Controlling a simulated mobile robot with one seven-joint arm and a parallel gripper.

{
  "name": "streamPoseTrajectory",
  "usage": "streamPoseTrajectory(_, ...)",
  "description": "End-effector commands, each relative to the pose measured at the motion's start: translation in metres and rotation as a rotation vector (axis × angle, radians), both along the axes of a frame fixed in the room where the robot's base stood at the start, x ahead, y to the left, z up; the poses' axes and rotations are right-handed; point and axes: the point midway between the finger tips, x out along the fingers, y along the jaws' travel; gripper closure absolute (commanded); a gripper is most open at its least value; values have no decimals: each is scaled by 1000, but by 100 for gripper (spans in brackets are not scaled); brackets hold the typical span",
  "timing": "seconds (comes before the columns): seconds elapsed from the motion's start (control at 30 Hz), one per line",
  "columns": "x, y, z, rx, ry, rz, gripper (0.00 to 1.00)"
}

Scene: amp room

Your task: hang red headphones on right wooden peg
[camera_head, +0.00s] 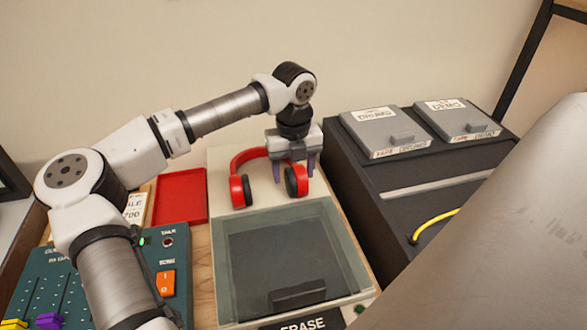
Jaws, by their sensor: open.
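The red headphones (249,154) lie on the cream surface behind the glass-lidded box, band toward the wall and dark-padded ear cups toward the viewer. My gripper (294,174) points down at their right side. Its two purple-grey fingers are apart, with the right ear cup showing between them in the picture. I cannot tell whether the fingers touch the headphones. The gripper body hides part of the band. No wooden peg shows in this view.
The glass-lidded box (290,250), labelled ERASE, stands in front. A red tray (180,196) and a green control panel (50,280) are left. A black case (370,170) with two grey lidded boxes (385,132) and a yellow cable (432,221) stands right.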

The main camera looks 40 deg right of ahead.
Motion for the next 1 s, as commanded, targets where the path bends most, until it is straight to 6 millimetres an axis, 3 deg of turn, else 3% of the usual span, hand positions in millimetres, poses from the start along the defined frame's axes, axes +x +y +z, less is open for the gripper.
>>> streamPoseTrajectory(0.2, 0, 0, 5, -1, 0, 0, 40)
streamPoseTrajectory(0.7, 1, 3, 113, 0, -3, 1, 40)
streamPoseTrajectory(1.0, 1, 3, 138, 0, 0, 0, 40)
